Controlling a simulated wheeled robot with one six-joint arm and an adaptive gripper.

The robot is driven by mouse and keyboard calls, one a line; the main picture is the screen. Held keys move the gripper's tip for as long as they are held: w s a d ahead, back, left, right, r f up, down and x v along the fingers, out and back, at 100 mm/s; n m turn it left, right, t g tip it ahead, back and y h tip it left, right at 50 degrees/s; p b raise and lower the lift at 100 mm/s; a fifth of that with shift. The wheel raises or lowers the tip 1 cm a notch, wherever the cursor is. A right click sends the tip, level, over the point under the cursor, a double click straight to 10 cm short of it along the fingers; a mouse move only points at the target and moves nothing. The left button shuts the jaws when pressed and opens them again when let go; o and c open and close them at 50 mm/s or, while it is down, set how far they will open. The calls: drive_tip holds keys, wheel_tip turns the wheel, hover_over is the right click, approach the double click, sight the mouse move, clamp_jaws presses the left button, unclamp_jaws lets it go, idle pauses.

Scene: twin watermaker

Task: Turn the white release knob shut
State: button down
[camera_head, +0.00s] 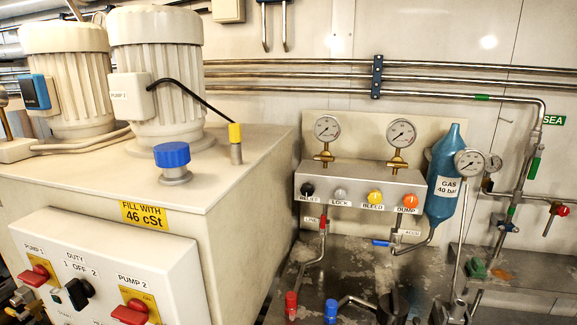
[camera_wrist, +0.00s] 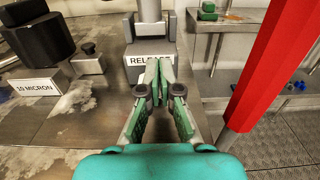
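My gripper (camera_wrist: 159,72) shows in the wrist view with its green-padded fingers angled inward and the tips together or almost so. The tips are in front of a grey block (camera_wrist: 133,75) with a white label (camera_wrist: 140,59) reading "RELE…", the rest hidden by the fingers. A grey post (camera_wrist: 150,10) rises behind the label. I cannot make out the white release knob; the fingers may hide it. I see nothing clearly held between the tips. My gripper does not show in the head view.
A thick red bar (camera_wrist: 280,60) slants close by on the right in the wrist view. A black filter (camera_wrist: 35,40) and "10 MICRON" label (camera_wrist: 35,87) are at left. In the head view a thin upright rod (camera_head: 463,240) stands before the blue gas bottle (camera_head: 446,175).

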drive_tip(key=shift+s+r, duration=0.1)
drive_tip(key=shift+r, duration=0.1)
drive_tip(key=shift+v, duration=2.9)
drive_tip(key=shift+r, duration=0.15)
